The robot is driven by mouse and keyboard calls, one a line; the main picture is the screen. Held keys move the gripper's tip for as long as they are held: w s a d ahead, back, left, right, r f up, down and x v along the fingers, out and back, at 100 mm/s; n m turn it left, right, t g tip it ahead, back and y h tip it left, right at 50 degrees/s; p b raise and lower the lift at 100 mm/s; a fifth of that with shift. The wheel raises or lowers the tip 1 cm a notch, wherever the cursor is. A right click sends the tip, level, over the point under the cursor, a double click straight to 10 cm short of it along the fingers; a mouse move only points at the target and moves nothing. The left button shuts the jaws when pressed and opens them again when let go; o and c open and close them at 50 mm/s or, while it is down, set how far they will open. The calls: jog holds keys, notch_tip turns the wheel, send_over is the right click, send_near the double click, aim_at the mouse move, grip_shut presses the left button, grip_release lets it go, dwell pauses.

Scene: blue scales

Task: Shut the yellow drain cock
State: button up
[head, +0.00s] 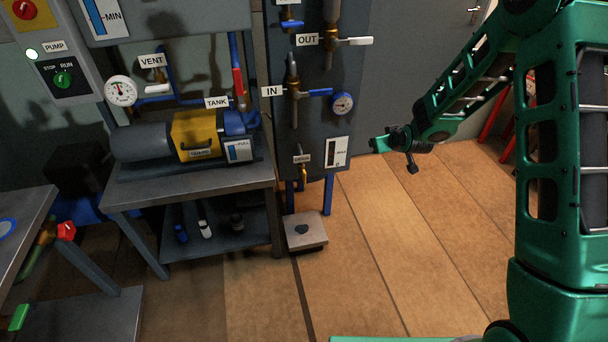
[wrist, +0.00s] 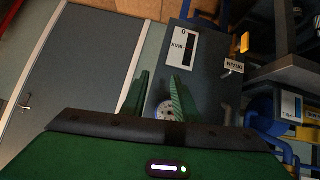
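The yellow drain cock (head: 303,173) is small and sits low on the grey panel, just under the DRAIN label (head: 301,158). Its yellow handle appears to hang straight down, in line with its pipe. In the wrist view the yellow cock (wrist: 244,42) shows at the upper right, next to the DRAIN label (wrist: 234,66), in a turned picture. My gripper (head: 380,145) is to the right of the panel in the head view, apart from the cock. In the wrist view its two green fingers (wrist: 158,84) are spread with nothing held between them.
A scale plate (head: 335,152) is right of the cock. IN valve (head: 293,90), OUT valve (head: 331,38) and a blue gauge (head: 343,103) are above it. A workbench (head: 190,185) with a yellow pump guard stands left. Floor at right is clear.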

jog(key=w+a+f+n+t+y, duration=0.1)
jog(key=w+a+f+t+y, duration=0.15)
jog(key=a+f, duration=0.55)
jog(key=m+t, duration=0.2)
jog(key=t, duration=0.3)
send_near(305, 175)
jog(key=shift+y, duration=0.35)
jog(key=x, duration=1.1)
jog(key=shift+w+d, duration=0.15)
